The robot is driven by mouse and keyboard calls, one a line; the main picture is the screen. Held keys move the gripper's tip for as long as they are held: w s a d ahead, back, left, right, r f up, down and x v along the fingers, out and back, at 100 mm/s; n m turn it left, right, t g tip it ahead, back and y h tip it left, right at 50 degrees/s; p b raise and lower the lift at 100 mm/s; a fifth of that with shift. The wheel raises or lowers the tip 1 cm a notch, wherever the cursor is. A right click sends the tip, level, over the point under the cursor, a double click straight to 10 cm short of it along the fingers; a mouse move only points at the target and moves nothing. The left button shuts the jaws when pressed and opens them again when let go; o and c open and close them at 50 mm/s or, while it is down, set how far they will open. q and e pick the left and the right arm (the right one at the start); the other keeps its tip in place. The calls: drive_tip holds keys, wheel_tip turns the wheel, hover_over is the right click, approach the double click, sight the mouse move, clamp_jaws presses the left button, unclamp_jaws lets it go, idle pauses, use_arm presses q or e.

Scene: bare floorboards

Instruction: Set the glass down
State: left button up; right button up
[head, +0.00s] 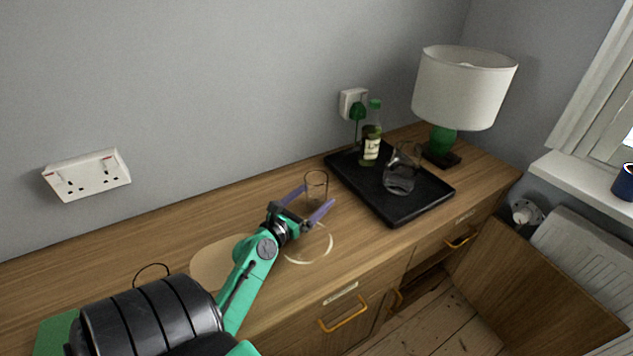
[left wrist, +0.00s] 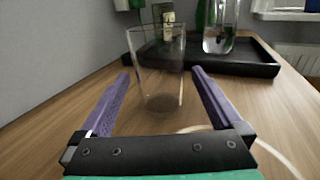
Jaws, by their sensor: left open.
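A clear empty glass (head: 317,185) stands upright on the wooden sideboard, left of the black tray. My left gripper (head: 312,201) is open, with its purple fingers pointing toward the glass. In the left wrist view the glass (left wrist: 158,70) stands on the wood between and just beyond the fingers of the left gripper (left wrist: 160,88), with gaps on both sides. No finger appears to touch it. My right gripper is not in view.
The black tray (head: 392,209) holds a green-capped bottle (head: 371,140) and a glass jug (head: 400,172). A green-based lamp (head: 462,90) stands behind it to the right. A pale ring (head: 322,250) marks the wood near the gripper. The sideboard's front edge is close.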

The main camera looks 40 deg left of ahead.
use_arm(q)
drive_tip(key=w, duration=0.4)
drive_tip(key=shift+w+a+r+p, duration=0.1)
drive_tip(key=shift+w+a+p, duration=0.1)
drive_tip(key=shift+p, duration=0.1)
drive_tip(key=shift+w, duration=0.35)
drive_tip(key=shift+s, duration=0.15)
drive_tip(key=c, duration=0.5)
clamp_jaws()
